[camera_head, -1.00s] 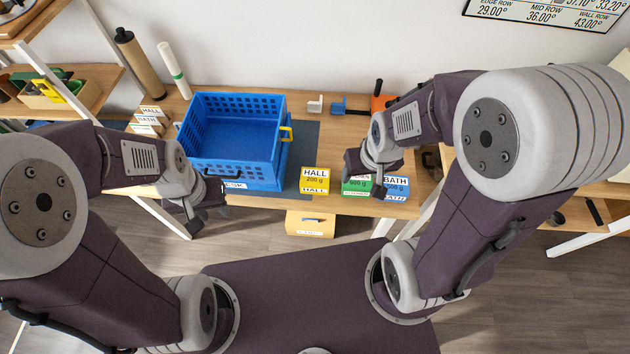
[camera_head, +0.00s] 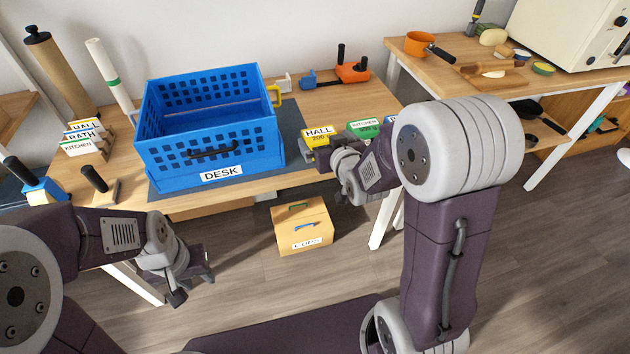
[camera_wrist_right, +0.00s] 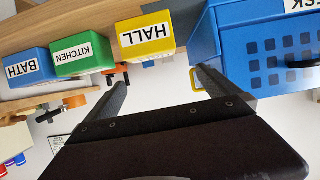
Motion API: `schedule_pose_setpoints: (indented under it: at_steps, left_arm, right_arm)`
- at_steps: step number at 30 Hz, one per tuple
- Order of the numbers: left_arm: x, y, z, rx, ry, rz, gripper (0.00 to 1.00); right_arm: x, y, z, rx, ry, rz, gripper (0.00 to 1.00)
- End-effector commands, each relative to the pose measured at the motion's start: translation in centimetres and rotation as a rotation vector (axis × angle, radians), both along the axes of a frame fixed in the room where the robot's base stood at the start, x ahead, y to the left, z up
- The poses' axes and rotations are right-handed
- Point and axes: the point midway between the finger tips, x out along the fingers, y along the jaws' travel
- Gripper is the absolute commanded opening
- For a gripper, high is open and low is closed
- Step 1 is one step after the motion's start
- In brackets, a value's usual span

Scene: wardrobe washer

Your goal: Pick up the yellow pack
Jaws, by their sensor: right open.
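The yellow pack (camera_head: 318,138), labelled HALL, stands near the front edge of the desk, right of the blue crate. It also shows upside down in the right wrist view (camera_wrist_right: 146,36). My right gripper (camera_head: 318,161) is in front of the pack, its fingers pointing towards it. In the right wrist view my right gripper (camera_wrist_right: 162,80) is open and empty, with the pack beyond the fingertips and between their directions. It appears apart from the pack. My left gripper (camera_head: 192,284) hangs in front of the desk, low and left, its fingers apart and nothing between them.
A green KITCHEN pack (camera_head: 364,128) stands just right of the yellow one, and a blue BATH pack (camera_wrist_right: 25,68) beyond it. The blue crate (camera_head: 212,160) stands close on the left. A CUPS box (camera_head: 304,228) sits below the desk front.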

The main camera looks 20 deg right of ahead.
Motion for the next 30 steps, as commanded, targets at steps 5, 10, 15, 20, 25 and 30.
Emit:
schedule_pose_setpoints:
  at_steps: [5,10,15,20,25,30]
  left_arm:
    - [0.1,-0.1,-3.2,0.000,-0.002,-0.001,0.36]
    - [0.1,-0.1,-3.0,0.000,-0.002,0.000,0.36]
    - [0.1,-0.1,-3.6,0.000,-0.002,0.000,0.36]
    - [0.1,-0.1,-3.6,0.000,-0.002,0.000,0.36]
    - [0.1,-0.1,-4.4,0.000,-0.002,0.000,0.36]
    - [0.1,-0.1,-4.7,0.000,-0.002,0.000,0.36]
  right_arm:
    - [0.0,-0.2,-3.7,0.000,0.011,-0.004,1.00]
    - [0.5,-0.2,-3.6,0.000,0.011,-0.004,1.00]
    - [3.0,-0.1,-4.7,0.000,0.012,-0.004,1.00]
    - [3.7,-0.1,-4.8,0.000,0.011,-0.004,1.00]
    - [6.0,-0.1,-5.9,0.000,0.012,-0.004,1.00]
    - [8.2,0.0,-6.6,0.000,0.013,-0.004,1.00]
